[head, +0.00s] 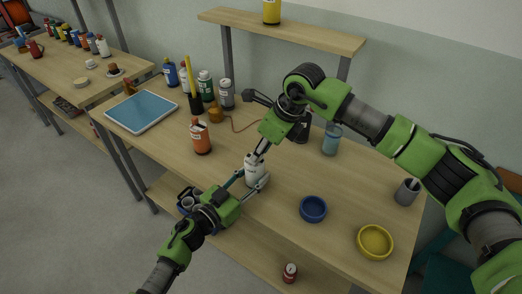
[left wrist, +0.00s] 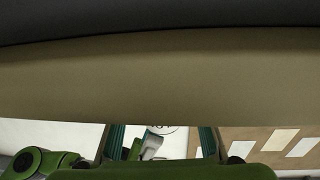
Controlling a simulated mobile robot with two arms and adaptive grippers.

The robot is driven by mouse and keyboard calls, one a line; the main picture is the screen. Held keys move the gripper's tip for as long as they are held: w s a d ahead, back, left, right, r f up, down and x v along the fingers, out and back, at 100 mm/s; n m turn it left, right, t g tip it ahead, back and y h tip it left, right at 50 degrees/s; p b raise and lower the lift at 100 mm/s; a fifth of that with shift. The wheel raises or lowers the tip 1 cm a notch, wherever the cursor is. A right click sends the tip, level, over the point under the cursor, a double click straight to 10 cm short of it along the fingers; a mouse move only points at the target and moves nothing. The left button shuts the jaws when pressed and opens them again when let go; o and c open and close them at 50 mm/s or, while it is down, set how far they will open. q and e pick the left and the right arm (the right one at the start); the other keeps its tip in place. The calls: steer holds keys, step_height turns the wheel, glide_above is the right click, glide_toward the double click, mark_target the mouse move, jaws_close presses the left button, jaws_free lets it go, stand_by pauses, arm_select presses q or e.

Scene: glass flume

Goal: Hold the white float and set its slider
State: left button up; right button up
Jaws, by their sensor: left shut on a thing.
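The white float (head: 254,168) looks like a small white bottle-like body with dark markings, near the front edge of the wooden table. My left gripper (head: 257,184) is shut on it low down, a finger on either side. My right gripper (head: 262,152) comes down from above right, its tips at the float's top; whether they touch it, and whether they are open or shut, I cannot tell. The slider cannot be made out and may be hidden by the right gripper. In the left wrist view, part of a white marked surface shows between my left fingers (left wrist: 161,143).
An orange bottle (head: 201,138) stands left of the float. A blue bowl (head: 313,209) and a yellow bowl (head: 375,242) stand to the right. The table (head: 285,180) is clear around the bowls.

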steer(key=shift+f, duration=0.1)
jaws_close()
steer(key=shift+w+a, duration=0.4)
steer(key=shift+a, duration=0.15)
jaws_free()
steer(key=v, duration=1.2)
